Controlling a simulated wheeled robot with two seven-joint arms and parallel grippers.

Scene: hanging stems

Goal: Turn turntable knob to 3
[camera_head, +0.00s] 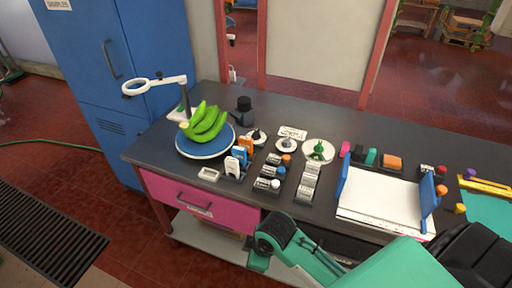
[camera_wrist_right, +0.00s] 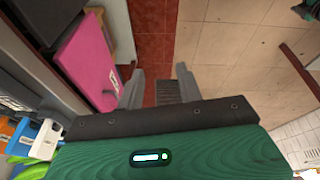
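The turntable (camera_head: 193,153) is a blue disc with a pale rim at the left end of the dark bench. A bunch of green bananas (camera_head: 207,122) lies on it. Small round dials with dark knobs stand right of it, one nearer (camera_head: 257,136) and one further right (camera_head: 286,144). I cannot tell which is the turntable knob, nor read any numbers. My right gripper (camera_wrist_right: 160,68) is open and empty over the floor beside the pink drawer, in the right wrist view. In the head view my right arm reaches in front of the bench. My left gripper is not in view.
A ring magnifier (camera_head: 136,87) on an arm stands behind the turntable. Orange, blue and white blocks (camera_head: 240,155) crowd its right side. A white tray with blue sides (camera_head: 380,203) lies further right. The pink drawer (camera_head: 200,202) is below the bench top.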

